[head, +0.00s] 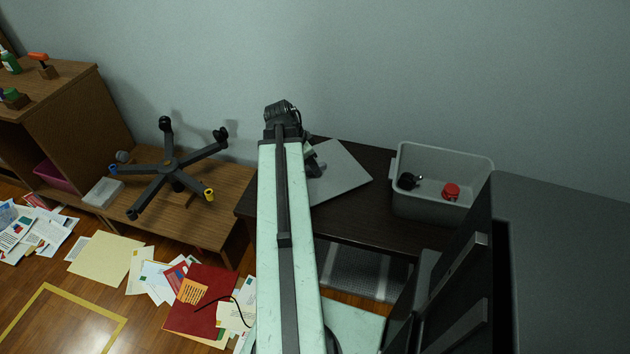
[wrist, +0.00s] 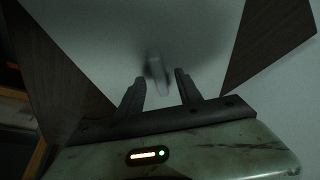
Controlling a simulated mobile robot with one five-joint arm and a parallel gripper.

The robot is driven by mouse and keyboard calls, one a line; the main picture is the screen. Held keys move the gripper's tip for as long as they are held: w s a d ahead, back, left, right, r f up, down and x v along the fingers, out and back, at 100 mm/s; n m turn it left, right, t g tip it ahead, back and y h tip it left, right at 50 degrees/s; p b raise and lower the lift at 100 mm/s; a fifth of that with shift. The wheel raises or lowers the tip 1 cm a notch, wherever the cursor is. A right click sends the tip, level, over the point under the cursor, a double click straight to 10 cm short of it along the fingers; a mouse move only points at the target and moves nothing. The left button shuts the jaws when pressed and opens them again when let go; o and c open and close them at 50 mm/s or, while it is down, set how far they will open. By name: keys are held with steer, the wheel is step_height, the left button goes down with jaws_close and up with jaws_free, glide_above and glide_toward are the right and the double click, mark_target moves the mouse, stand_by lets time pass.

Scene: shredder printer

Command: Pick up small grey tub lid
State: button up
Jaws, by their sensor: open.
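The grey tub lid (head: 345,178) lies flat on the dark wooden table (head: 365,225), left of the grey tub. My arm covers its left part in the head view. In the wrist view the lid (wrist: 205,38) is a broad pale grey surface with dark wood at both sides. A small raised grey shape (wrist: 157,70), perhaps its handle, shows blurred just beyond and between my fingertips. My gripper (wrist: 160,78) is open and empty, pointing at that shape. I cannot tell whether it touches. In the head view my gripper is mostly hidden behind my arm.
The open grey tub (head: 400,200) on the table holds a black item (head: 408,181) and a red item (head: 451,191). A dark cabinet (head: 560,260) stands close on the right. An upturned chair base (head: 172,166) rests on a low wooden shelf at left. Papers (head: 205,300) litter the floor.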

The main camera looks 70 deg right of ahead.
steer(key=shift+s+d+f, duration=0.1)
steer(key=shift+d+f, duration=0.05)
steer(key=shift+f, duration=0.45)
steer(key=shift+r, duration=0.2)
jaws_close()
steer(key=shift+r, duration=0.1)
step_height(320, 180, up, 10)
steer(key=p, duration=1)
